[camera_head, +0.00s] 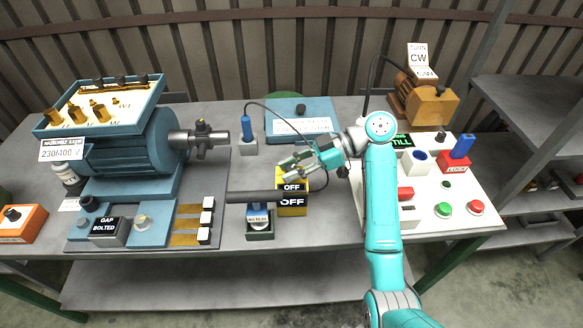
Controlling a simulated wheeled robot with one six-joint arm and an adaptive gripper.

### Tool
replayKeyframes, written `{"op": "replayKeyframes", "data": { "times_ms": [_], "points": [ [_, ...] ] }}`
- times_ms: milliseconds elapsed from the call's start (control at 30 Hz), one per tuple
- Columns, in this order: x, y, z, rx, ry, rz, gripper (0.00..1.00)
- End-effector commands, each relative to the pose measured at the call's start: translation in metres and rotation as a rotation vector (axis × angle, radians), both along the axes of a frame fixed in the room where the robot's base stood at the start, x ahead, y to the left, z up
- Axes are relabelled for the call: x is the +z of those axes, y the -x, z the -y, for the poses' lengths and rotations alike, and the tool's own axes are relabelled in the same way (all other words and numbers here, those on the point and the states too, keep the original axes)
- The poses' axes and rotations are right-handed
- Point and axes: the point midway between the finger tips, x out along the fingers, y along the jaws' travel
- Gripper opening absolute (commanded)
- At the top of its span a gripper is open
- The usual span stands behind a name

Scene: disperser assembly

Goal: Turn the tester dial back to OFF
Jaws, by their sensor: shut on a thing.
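The yellow tester (293,211) stands on the bench near the middle, with black labels reading OFF on its upper and front faces. My gripper (287,170) is at the top of the tester, reaching in from the right. It is shut on the tester dial, which is mostly hidden by the fingers, so I cannot read the dial's angle.
A dark horizontal bar (254,197) lies just in front and left of the tester, above a small green-based stand (260,231). A blue probe (246,128) with a cable stands behind. A big blue motor (130,150) fills the left; a white control panel (425,222) is right.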

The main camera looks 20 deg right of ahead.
Motion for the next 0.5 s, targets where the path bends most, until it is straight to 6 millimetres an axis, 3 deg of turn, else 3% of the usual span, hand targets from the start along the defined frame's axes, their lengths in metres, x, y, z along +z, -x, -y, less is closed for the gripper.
{"op": "replayKeyframes", "data": {
  "times_ms": [333,367,467,500],
  "points": [
    [-0.0012,0.0004,-0.0002,0.003,0.001,-0.003,0.0],
    [-0.0011,0.0004,-0.0001,0.003,0.001,-0.003,0.33],
    [-0.0009,0.0003,-0.0002,0.003,0.001,-0.003,0.56],
    [-0.0008,0.0003,-0.0001,0.002,0.001,-0.002,0.56]
  ]
}}
